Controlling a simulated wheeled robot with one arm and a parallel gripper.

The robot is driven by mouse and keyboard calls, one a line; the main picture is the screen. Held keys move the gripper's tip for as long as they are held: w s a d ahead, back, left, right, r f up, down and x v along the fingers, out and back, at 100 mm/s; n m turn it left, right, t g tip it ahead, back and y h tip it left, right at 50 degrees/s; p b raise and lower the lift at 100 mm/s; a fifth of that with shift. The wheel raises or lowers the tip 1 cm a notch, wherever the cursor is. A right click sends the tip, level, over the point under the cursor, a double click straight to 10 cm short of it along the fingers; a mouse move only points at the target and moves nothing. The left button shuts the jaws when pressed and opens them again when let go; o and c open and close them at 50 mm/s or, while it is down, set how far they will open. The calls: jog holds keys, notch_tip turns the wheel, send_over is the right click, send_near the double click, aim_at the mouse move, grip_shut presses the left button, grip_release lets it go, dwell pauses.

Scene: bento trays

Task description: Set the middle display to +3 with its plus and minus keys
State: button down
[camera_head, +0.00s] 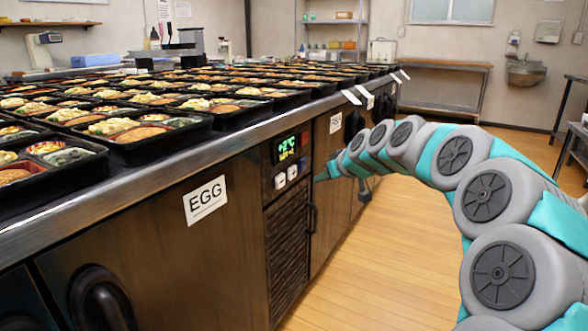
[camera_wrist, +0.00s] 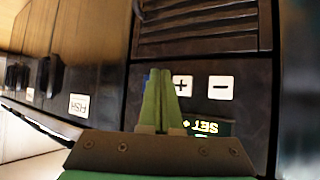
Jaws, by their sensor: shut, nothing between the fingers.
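A display (camera_head: 287,148) on the counter front glows green and yellow; its upper line reads about +2°C, and the lower line is too small to read surely. Two white keys sit under it: minus (camera_head: 280,181) on the left and plus (camera_head: 292,173) on the right. The wrist view is upside down and shows the plus key (camera_wrist: 183,85), the minus key (camera_wrist: 221,88) and part of the display (camera_wrist: 205,127), mostly hidden by my gripper. My gripper (camera_head: 318,177) is shut and empty, its tips (camera_wrist: 160,74) beside the plus key. I cannot tell contact.
A vent grille (camera_head: 287,245) lies below the keys. A door labelled EGG (camera_head: 205,200) is on the left, and a dark door handle (camera_head: 312,218) is just right of the panel. Bento trays (camera_head: 150,135) cover the counter above. The wooden floor (camera_head: 400,260) is clear.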

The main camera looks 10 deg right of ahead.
aim_at(296, 175)
jog(key=shift+w+a+p, duration=0.25)
jog(key=shift+w+a, duration=0.45)
jog(key=shift+a, duration=0.25)
jog(key=shift+w+a+p, duration=0.2)
jog(key=shift+w+a, duration=0.5)
jog(key=shift+a, duration=0.25)
jog(key=shift+a, duration=0.1)
dwell(0.5)
jog(key=shift+w+a, duration=0.2)
jog(key=shift+a, duration=0.05)
jog(key=shift+w+a+r, duration=0.1)
jog(key=shift+w+a, duration=0.2)
jog(key=shift+a, duration=0.05)
dwell(0.9)
jog(key=shift+s+d, duration=0.1)
jog(key=shift+s+d+b, duration=0.45)
jog(key=shift+d+b, duration=0.15)
jog(key=shift+b, duration=0.05)
